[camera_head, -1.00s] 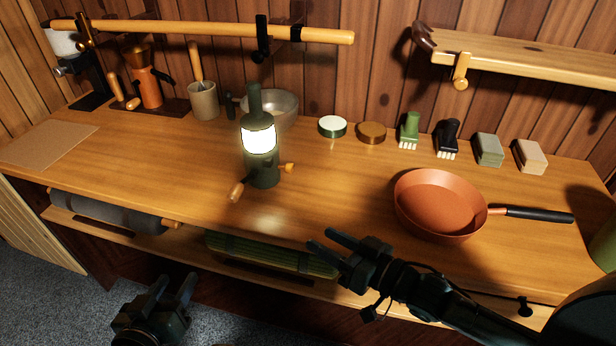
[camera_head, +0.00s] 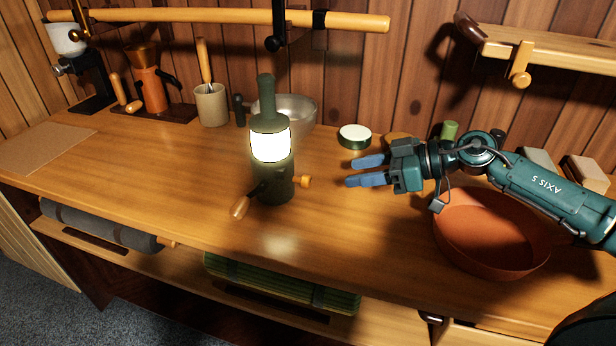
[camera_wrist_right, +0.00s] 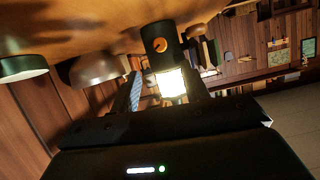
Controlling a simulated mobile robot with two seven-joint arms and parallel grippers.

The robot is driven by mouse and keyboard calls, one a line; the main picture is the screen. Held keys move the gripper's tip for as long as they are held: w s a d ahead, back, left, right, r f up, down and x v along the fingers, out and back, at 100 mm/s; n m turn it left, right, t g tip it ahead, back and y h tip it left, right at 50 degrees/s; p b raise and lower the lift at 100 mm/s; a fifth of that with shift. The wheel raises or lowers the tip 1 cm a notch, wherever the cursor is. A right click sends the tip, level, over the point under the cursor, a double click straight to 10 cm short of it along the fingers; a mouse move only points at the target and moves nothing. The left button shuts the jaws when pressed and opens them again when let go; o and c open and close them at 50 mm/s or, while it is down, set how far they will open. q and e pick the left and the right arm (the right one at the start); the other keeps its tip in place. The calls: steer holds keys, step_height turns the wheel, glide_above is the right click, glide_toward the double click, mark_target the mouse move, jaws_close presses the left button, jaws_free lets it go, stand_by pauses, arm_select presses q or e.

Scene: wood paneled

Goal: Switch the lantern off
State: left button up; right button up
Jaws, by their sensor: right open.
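The lantern (camera_head: 271,145) stands upright on the wooden counter, dark green with a glowing white band. A crank with a wooden handle (camera_head: 240,207) sticks out at its front left, and a small orange knob (camera_head: 304,181) at its right side. My right gripper (camera_head: 366,170) is open and empty, to the right of the lantern and apart from it, its fingers pointing left toward it. In the right wrist view the lit lantern (camera_wrist_right: 170,80) shows ahead, between the fingers, with a round orange knob on its dark base. My left gripper is not in view.
The orange pan (camera_head: 490,235) lies under my right forearm. A metal bowl (camera_head: 297,112) stands behind the lantern, and a green-rimmed tin (camera_head: 354,136) is behind my right gripper. A wooden rail (camera_head: 240,17) runs above.

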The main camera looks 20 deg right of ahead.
mark_target(310, 180)
steer(key=x, duration=1)
steer(key=shift+w+a, duration=0.1)
steer(key=shift+a, duration=0.25)
steer(key=shift+c, duration=0.6)
